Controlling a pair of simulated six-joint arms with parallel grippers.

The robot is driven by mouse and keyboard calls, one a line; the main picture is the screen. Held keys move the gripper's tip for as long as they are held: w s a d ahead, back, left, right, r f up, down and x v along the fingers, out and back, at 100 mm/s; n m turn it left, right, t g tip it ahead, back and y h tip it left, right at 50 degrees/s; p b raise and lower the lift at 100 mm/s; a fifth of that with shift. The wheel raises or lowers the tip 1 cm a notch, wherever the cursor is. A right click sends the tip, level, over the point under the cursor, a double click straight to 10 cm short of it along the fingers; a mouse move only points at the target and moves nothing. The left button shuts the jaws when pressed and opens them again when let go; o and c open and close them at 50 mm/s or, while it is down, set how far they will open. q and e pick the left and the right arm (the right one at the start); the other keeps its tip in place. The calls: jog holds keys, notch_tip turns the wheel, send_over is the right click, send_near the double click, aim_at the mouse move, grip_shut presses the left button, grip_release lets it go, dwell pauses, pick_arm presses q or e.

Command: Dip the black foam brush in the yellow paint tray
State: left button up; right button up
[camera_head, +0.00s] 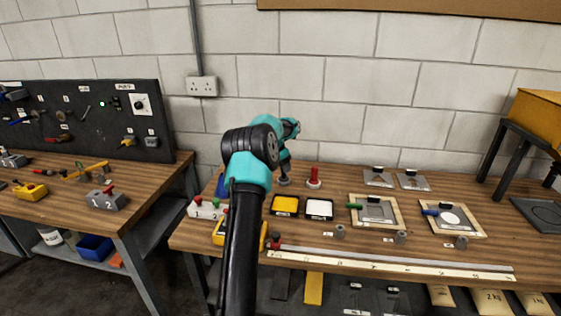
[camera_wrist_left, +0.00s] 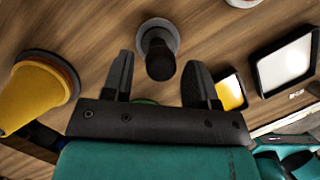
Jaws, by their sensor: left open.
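The black foam brush (camera_wrist_left: 160,58) stands upright in a round grey holder (camera_wrist_left: 152,28) on the wooden bench, seen from above in the left wrist view. My left gripper (camera_wrist_left: 160,62) is open, with one finger on each side of the brush's black top. I cannot tell whether either finger touches it. In the head view my left gripper (camera_head: 285,170) points down over the grey holder (camera_head: 284,182), and the brush is mostly hidden there. The yellow paint tray (camera_head: 285,206) lies nearer on the bench; it also shows in the left wrist view (camera_wrist_left: 232,93), partly behind a finger.
A white paint tray (camera_head: 319,208) lies right of the yellow one. A red-handled tool (camera_head: 314,178) stands right of my gripper. Framed stencils (camera_head: 377,214) lie further right, and a long ruler (camera_head: 390,264) runs along the front edge. A yellow cone-like object (camera_wrist_left: 35,95) is at left in the wrist view.

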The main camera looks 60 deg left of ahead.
pick_arm(q)
jog(key=shift+w+f, duration=0.2)
jog(key=shift+f, duration=0.5)
jog(key=c, duration=0.8)
jog(key=shift+r, duration=0.2)
jog(key=shift+r, duration=1.6)
